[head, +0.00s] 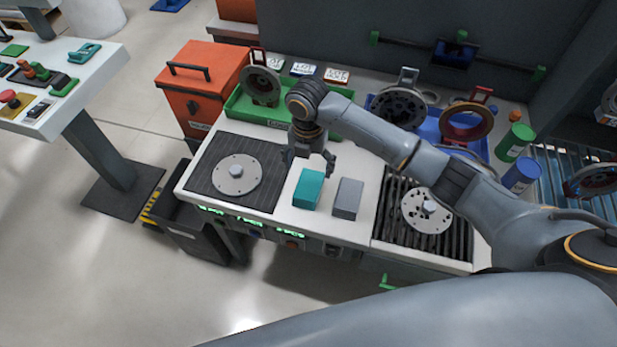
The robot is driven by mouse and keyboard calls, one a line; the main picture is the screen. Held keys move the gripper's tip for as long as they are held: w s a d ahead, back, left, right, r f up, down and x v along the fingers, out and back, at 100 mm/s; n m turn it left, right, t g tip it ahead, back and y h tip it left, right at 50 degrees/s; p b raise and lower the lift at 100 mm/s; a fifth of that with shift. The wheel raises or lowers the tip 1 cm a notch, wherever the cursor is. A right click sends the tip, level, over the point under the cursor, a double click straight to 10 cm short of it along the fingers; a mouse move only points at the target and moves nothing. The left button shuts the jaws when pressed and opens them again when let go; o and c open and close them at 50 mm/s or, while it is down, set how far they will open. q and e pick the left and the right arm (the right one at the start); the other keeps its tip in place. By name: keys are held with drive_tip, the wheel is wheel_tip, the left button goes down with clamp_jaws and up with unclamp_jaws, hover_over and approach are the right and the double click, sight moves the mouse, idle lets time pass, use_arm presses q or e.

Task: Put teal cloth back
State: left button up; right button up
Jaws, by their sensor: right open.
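The teal cloth (308,188) is a folded block on the white worktop (274,226), between the two dark pads. A grey block (347,198) lies just right of it, with a narrow gap between them. My right gripper (310,164) points down with its fingers spread, just behind and above the teal cloth. It is open and holds nothing. Whether a fingertip touches the cloth I cannot tell. My left gripper is not in view.
A round plate with a hub sits on the left pad (208,180), another on the right ribbed pad (455,237). Behind are a green tray (240,107), a blue tray (480,147) with ring parts, and an orange box (205,90). Green and blue cylinders stand at right.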

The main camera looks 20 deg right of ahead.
drive_tip(key=shift+r, duration=2.15)
